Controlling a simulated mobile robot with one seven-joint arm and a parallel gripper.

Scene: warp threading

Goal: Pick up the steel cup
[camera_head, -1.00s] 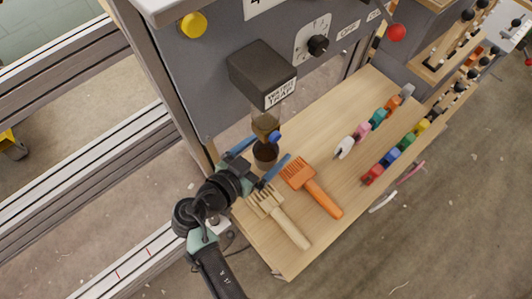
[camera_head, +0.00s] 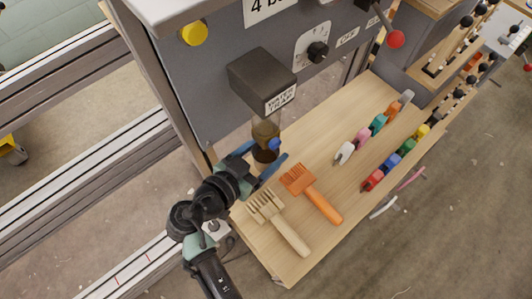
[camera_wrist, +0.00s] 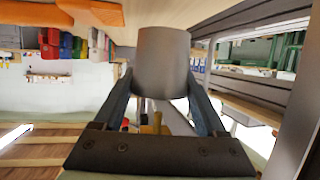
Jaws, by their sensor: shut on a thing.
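The steel cup (camera_wrist: 162,60) is a grey, tapered vessel between my gripper's two fingers in the wrist view. In the head view the cup (camera_head: 264,155) shows only as a dark round mouth and a bit of wall, directly below the amber bowl of the water trap (camera_head: 265,130). My gripper (camera_head: 263,162) has a blue finger on each side of the cup and is shut on it. It also shows in the wrist view (camera_wrist: 161,90). The cup's lower part is mostly hidden in the head view, so I cannot tell whether it touches the wooden shelf (camera_head: 320,150).
A cream comb (camera_head: 278,222) and an orange comb (camera_head: 312,194) lie just right of my gripper. Several coloured clips (camera_head: 390,160) stand in two rows farther right. The dark water trap box (camera_head: 262,80) and grey panel (camera_head: 205,85) stand close above and behind.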

